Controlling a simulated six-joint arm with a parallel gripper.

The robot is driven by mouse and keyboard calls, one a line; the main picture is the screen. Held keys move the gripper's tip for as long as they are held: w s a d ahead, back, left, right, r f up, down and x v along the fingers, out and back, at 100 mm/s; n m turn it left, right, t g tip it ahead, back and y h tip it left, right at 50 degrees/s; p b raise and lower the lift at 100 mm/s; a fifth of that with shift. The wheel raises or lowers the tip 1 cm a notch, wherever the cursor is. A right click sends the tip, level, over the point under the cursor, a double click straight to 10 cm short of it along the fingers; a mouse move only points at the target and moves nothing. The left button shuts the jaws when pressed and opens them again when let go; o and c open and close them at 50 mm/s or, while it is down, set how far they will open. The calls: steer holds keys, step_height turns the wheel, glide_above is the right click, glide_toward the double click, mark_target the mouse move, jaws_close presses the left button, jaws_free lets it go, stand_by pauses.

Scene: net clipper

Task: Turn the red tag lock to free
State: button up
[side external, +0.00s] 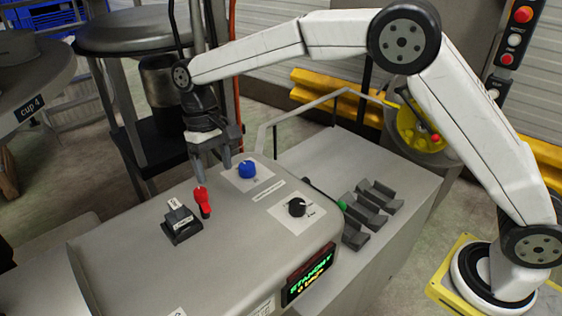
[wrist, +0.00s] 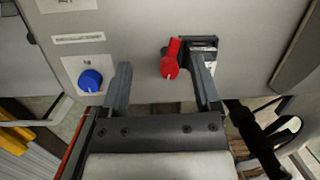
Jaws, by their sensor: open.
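The red tag lock (side external: 202,201) is a small red lever on the top of the grey machine housing. It also shows in the wrist view (wrist: 171,60), where its handle points up and leans slightly right. A black block with a white label (side external: 180,221) sits just beside it. My gripper (side external: 211,180) is over the housing, close to the red lock. In the wrist view my gripper (wrist: 160,72) has its two fingers spread apart, with the red lock between them, nearer the right finger. I cannot tell that either finger touches it.
A blue knob (side external: 247,169) and a black knob (side external: 296,207) stand on white plates on the housing. A lit display (side external: 308,277) reads STANDBY. Dark holders (side external: 368,205) sit on the bench to the right. A round grey table stands at the upper left.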

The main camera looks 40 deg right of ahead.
mark_target(200, 190)
steer(key=w+n+t, duration=0.1)
steer(key=w+a+n+t, duration=0.1)
steer(key=w, duration=0.1)
steer(key=w+a+n+t+h, duration=0.1)
steer(key=shift+w+a+f, duration=0.2)
steer(key=shift+w, duration=0.1)
steer(key=shift+d+f, duration=0.15)
steer(key=shift+f, duration=3.75)
jaws_close()
steer(key=shift+n, duration=0.3)
steer(key=shift+n, duration=1.4)
